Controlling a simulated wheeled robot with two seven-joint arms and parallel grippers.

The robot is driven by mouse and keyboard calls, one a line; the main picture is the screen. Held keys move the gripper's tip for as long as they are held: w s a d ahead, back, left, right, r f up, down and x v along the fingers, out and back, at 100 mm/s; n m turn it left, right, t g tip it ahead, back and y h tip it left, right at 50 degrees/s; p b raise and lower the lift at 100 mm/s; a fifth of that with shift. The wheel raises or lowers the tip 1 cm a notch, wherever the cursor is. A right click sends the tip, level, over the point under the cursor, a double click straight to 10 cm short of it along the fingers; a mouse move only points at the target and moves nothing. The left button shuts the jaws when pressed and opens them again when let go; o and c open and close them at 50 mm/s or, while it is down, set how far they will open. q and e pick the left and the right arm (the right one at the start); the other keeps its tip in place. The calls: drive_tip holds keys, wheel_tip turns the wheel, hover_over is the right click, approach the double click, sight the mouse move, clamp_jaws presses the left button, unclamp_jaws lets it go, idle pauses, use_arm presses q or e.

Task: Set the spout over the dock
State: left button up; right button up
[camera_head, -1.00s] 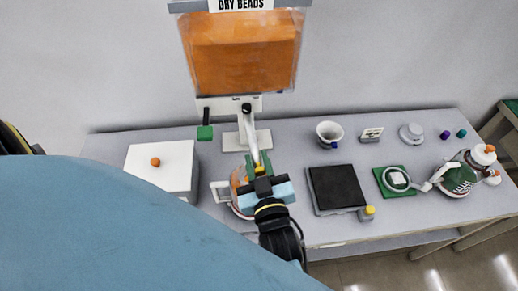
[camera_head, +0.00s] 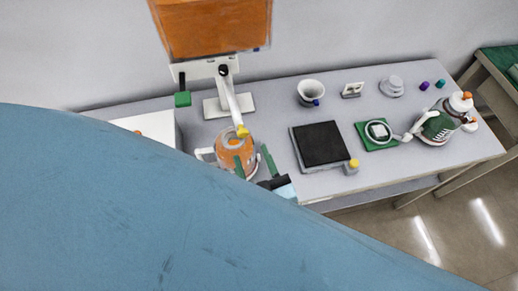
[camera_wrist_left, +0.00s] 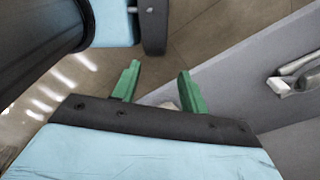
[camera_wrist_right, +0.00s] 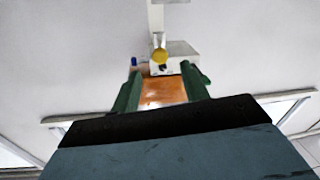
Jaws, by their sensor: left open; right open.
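A white tube with a yellow tip (camera_head: 241,130) hangs down from the dispenser over an orange-filled jar (camera_head: 237,150) with a pale handle. My right gripper (camera_head: 254,158) is open, its green fingers at the jar's front; contact is unclear. In the right wrist view the orange jar (camera_wrist_right: 162,92) shows between the fingers. At the right, a green and white canister (camera_head: 437,127) has a pale spout (camera_head: 411,131) reaching left toward a green square pad (camera_head: 368,143) bearing a white ring. My left gripper (camera_wrist_left: 160,68) is open and empty, low beside the table; the head view does not show it.
A black plate (camera_head: 320,144) with a yellow-topped knob lies between jar and pad. A white cup (camera_head: 311,92) stands behind it. A white box (camera_head: 155,127) at the left is partly covered by my blue arm. Small caps (camera_head: 425,86) lie at the back right.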

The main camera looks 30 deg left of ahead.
drive_tip(key=shift+v, duration=1.9)
